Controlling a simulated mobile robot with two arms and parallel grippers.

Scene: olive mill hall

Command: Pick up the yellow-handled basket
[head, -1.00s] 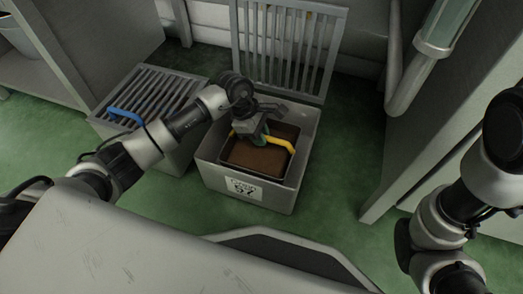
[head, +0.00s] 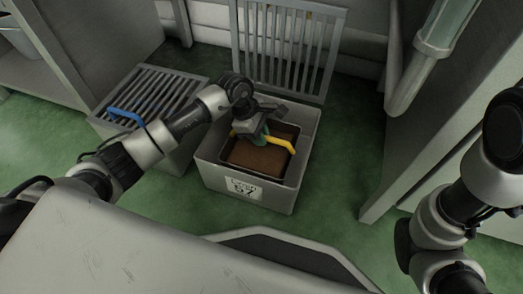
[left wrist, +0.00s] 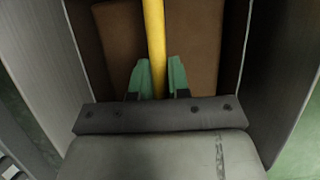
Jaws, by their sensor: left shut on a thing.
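The yellow-handled basket (head: 256,160) sits inside an open grey box (head: 210,172) and is filled with something brown. Its yellow handle (head: 281,143) arches across the top. My left gripper (head: 262,139) reaches down into the box and is shut on the handle. In the left wrist view, the green fingertips (left wrist: 158,76) sit on both sides of the yellow bar (left wrist: 154,38). Part of the handle is hidden behind the gripper in the head view. My right arm is at the right edge, and its gripper is not in view.
The box's slatted lid (head: 285,45) stands open at the back. A second box with a closed slatted lid (head: 155,88) and a blue handle (head: 124,115) stands to the left. A grey cabinet (head: 450,120) and a pipe (head: 408,85) are at the right. Green floor lies between.

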